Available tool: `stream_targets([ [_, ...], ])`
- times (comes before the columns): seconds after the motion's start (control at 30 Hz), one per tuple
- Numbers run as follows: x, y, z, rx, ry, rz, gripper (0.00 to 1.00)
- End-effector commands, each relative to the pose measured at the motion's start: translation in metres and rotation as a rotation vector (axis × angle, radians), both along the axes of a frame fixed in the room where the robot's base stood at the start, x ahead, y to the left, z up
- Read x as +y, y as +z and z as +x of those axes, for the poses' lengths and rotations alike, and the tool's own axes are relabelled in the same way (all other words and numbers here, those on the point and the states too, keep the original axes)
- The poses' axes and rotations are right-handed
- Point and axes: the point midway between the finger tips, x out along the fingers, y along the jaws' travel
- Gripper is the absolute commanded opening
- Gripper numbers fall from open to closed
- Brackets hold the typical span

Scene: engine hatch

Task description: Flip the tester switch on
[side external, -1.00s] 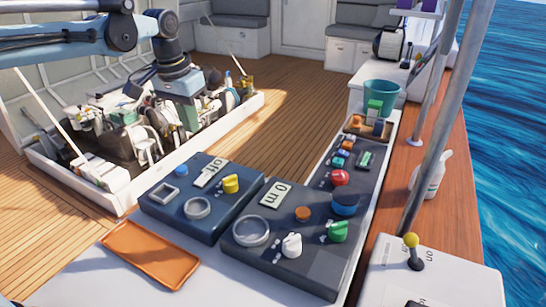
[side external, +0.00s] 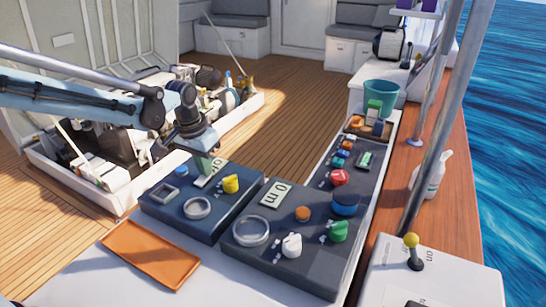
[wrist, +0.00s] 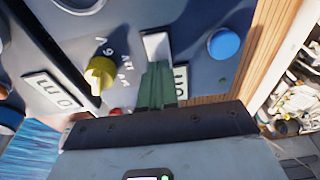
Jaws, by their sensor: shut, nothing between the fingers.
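My gripper (side external: 207,166) is shut and empty, pointing down over the back of the left dark blue panel (side external: 165,222). In the wrist view its green fingers (wrist: 157,80) reach close to a white rectangular piece (wrist: 157,46) on the panel; I cannot tell whether they touch. A yellow knob (side external: 231,184) stands to the right of the gripper; it also shows in the wrist view (wrist: 99,73), beside small markings. A white label (side external: 203,182) is partly hidden by the fingers. Which part is the tester switch is not clear.
A second dark panel (side external: 270,262) with a white knob (side external: 291,245) and a green knob (side external: 338,231) stands to the right. An orange tray (side external: 150,254) lies in front left. A yellow-tipped lever (side external: 411,241) is at right. The engine bay (side external: 110,150) is behind.

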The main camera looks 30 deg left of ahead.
Motion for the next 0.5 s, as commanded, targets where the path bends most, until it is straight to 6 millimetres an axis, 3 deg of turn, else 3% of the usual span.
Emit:
stream_targets([
  [0.5,0.0,-0.0043,0.0026,0.05,0.0,0.0,0.0],
])
